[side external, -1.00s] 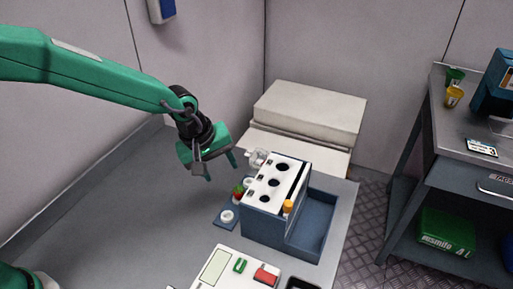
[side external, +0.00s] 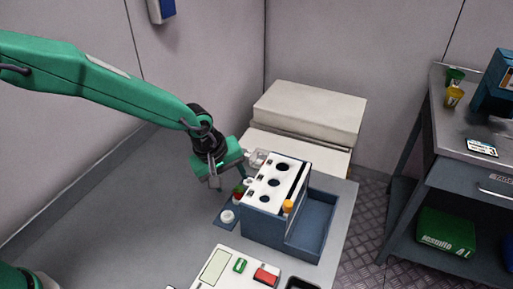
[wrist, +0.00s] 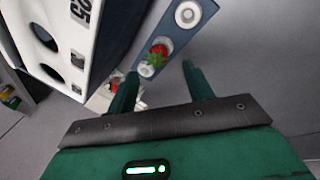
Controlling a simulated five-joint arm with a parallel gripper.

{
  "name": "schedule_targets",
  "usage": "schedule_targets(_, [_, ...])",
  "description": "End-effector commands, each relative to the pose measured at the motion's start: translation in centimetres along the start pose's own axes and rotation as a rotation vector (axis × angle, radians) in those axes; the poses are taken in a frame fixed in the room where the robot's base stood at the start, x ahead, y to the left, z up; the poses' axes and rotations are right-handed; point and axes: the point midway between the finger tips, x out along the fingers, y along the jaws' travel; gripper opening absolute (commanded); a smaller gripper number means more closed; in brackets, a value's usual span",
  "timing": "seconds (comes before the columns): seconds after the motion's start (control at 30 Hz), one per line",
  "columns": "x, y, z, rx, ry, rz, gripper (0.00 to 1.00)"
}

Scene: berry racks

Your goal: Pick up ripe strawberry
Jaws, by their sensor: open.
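A red strawberry with green leaves (wrist: 158,52) sits in the middle spot of a narrow blue strip (wrist: 204,8) beside the white-topped rack. It also shows as a small red and green spot in the side view (side external: 239,191). My gripper (wrist: 162,76) is open and empty. In the wrist view its two green fingers point toward the strawberry, which lies ahead of them, apart from both. In the side view my gripper (side external: 228,182) is above and slightly left of the strawberry, close to the rack.
The blue rack with a white holed top (side external: 284,170) stands just right of my gripper. White round holders (side external: 227,216) (wrist: 188,14) lie along the strip. An orange item (side external: 288,206) sits at the rack's front. A white panel with buttons (side external: 236,268) lies nearer. The grey tabletop at left is clear.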

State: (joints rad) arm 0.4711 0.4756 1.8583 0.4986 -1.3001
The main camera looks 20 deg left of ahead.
Motion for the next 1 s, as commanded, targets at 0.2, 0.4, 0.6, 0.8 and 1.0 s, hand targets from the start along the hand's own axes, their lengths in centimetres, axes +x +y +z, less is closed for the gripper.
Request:
schedule_targets(0.2, [1.2,0.0,0.2,0.001,-0.002,-0.003,0.52])
schedule_targets(0.4, [3.3,0.1,0.4,0.001,-0.004,-0.003,0.52])
schedule_targets(0.6, [4.9,0.1,0.4,0.000,-0.003,-0.002,0.52])
schedule_targets(0.8, [5.2,0.2,0.4,0.000,-0.002,0.000,0.52])
schedule_targets(1.0, [5.2,0.2,0.4,0.000,-0.002,0.000,0.52])
